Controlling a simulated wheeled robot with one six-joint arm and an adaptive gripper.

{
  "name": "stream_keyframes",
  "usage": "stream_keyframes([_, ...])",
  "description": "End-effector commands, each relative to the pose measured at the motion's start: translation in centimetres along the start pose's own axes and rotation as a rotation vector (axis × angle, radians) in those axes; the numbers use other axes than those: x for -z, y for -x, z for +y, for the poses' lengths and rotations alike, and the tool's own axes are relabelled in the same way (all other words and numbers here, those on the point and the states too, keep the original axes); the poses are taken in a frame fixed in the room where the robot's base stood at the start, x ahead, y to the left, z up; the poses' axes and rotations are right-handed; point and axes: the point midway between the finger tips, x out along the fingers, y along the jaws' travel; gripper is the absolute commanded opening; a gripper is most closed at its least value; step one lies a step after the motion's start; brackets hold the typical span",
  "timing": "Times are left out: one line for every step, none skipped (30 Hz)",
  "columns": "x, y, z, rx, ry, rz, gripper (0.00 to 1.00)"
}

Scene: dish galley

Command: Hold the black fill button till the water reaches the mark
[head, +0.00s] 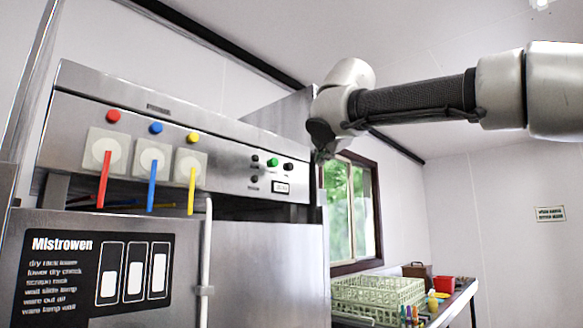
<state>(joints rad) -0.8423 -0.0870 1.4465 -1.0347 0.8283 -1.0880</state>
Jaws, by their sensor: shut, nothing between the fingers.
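A steel dish machine (140,100) fills the left of the head view. Its control panel carries small black buttons: one upper left (254,158), one below it (254,179), and a larger one at right (288,167). Their labels are too small to read, so I cannot tell which is the fill button. A green button (271,162) sits among them, above a small display (281,187). My gripper (322,152) is shut and empty, just right of the panel and apart from the buttons as seen; its fingertips are hardly visible. No water level or mark is clearly visible.
Red, blue and yellow levers (151,185) hang on the machine's front. A pale vertical tube (206,245) runs below them, beside a black label plate (92,275) with three white bars. A green dish rack (375,298) and bottles stand on a counter below the window (350,210).

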Motion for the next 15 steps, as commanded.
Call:
stream_keyframes([0.5, -0.6, 0.3, 0.001, 0.001, 0.001, 0.0])
stream_keyframes([0.8, -0.9, 0.6, 0.001, 0.001, 0.001, 0.0])
stream_keyframes([1.0, -1.3, 0.9, 0.001, 0.001, 0.001, 0.0])
stream_keyframes([1.2, -1.6, 1.1, 0.001, 0.001, 0.001, 0.0])
stream_keyframes([1.5, -2.0, 1.4, 0.001, 0.001, 0.001, 0.0])
stream_keyframes([1.8, -2.3, 1.6, 0.0, 0.0, 0.001, 0.0])
stream_keyframes([2.0, -2.6, 1.8, 0.0, 0.0, 0.001, 0.0])
stream_keyframes([2.2, -2.9, 2.0, 0.0, 0.0, 0.001, 0.0])
stream_keyframes([2.4, -3.2, 2.3, 0.0, 0.0, 0.001, 0.0])
stream_keyframes([2.5, -3.4, 2.5, 0.0, 0.0, 0.001, 0.0])
stream_keyframes([2.7, -3.6, 2.6, 0.0, 0.0, 0.001, 0.0])
stream_keyframes([2.9, -3.9, 2.8, 0.0, 0.0, 0.001, 0.0])
stream_keyframes([3.0, -4.0, 2.9, 0.0, -0.001, 0.001, 0.0])
stream_keyframes([3.1, -4.2, 3.0, 0.0, -0.001, 0.001, 0.0])
stream_keyframes([3.2, -4.3, 3.1, 0.0, 0.0, 0.001, 0.0])
